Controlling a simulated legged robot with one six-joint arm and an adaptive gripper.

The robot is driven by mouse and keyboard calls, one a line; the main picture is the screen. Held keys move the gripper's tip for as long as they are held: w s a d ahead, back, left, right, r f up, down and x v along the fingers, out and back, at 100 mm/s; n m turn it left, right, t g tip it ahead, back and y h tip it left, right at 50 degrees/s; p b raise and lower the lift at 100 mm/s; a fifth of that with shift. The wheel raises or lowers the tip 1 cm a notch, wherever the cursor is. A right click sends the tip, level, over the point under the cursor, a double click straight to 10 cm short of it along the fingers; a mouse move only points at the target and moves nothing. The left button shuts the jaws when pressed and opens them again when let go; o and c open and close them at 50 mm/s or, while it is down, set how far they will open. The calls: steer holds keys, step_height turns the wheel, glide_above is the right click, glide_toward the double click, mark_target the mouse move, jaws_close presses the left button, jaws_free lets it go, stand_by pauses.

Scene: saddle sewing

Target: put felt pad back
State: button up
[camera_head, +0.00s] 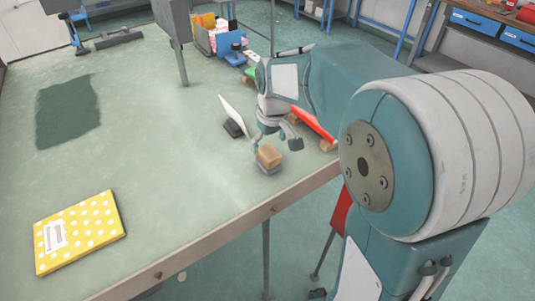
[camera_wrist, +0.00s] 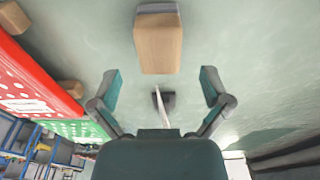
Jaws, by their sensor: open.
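A tan block (camera_head: 269,156) on a thin grey base (camera_head: 266,168) sits near the table's front edge. In the wrist view the tan block (camera_wrist: 158,45) is at the top centre, with a strip of its pale base (camera_wrist: 157,8) showing. I cannot tell for sure which piece is the felt pad. My gripper (camera_head: 276,143) is just above and beside the block. In the wrist view my gripper (camera_wrist: 160,92) has its fingers spread wide with nothing held, and the block lies beyond the fingertips.
A white panel on a dark foot (camera_head: 235,128) and a red panel (camera_head: 314,124) flank my gripper. A yellow dotted booklet (camera_head: 78,231) and a dark green patch (camera_head: 67,111) lie left. Bins (camera_head: 228,42) and a grey post (camera_head: 179,60) stand behind. The table's middle is clear.

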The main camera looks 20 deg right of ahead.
mark_target(271, 155)
steer(key=r, duration=0.6)
steer(key=shift+s+d, duration=0.15)
steer(key=shift+s, duration=0.25)
steer(key=s+m+t, duration=0.3)
steer(key=s+t, duration=0.1)
steer(key=s, duration=1.5)
steer(key=shift+s+a+r+m, duration=0.2)
steer(key=shift+s+m, duration=0.1)
steer(key=shift+s, duration=0.1)
